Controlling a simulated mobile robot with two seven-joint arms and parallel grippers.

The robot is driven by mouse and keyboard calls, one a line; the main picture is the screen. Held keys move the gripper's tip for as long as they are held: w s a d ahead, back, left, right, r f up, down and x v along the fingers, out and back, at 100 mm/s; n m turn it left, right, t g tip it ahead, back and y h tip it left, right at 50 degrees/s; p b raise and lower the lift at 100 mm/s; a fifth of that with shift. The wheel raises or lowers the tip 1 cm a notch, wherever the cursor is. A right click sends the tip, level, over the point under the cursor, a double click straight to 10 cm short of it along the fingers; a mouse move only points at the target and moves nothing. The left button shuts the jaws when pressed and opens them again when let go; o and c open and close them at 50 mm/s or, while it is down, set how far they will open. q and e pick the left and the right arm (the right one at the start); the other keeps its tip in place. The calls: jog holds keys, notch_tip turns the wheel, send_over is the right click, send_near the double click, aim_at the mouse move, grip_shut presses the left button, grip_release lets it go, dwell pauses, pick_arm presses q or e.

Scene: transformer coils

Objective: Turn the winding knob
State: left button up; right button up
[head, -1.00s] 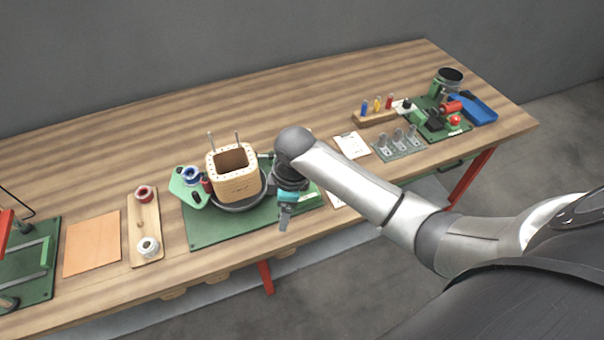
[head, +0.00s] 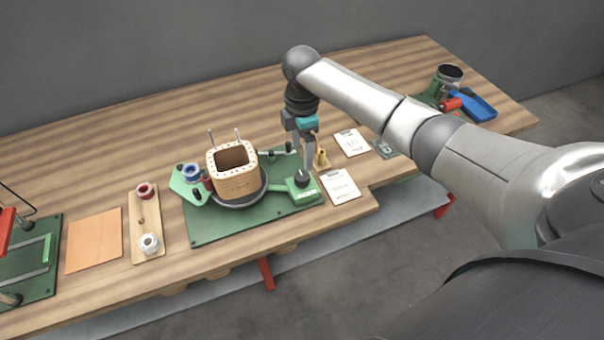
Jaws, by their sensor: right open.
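The winding knob (head: 301,179) is a small black knob on top of a green box (head: 306,195) at the right end of the green winder base (head: 215,229). A square wooden coil former (head: 239,183) with two upright pins sits on the round dark turntable left of it. My right gripper (head: 309,168) is open and points down, its fingertips just above or behind the knob. I cannot tell whether they touch it. My left gripper is out of view.
Paper cards (head: 341,187) lie right of the winder, with a small brass-coloured piece (head: 321,158) near the gripper. A wooden spool board (head: 145,220) and orange sheet (head: 94,241) lie left. The table's back is clear.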

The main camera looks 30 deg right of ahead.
aim_at(302, 176)
notch_tip(302, 176, down, 9)
jog(key=shift+f+b, duration=0.15)
jog(key=shift+b, duration=0.6)
jog(key=shift+c, duration=0.3)
grip_shut()
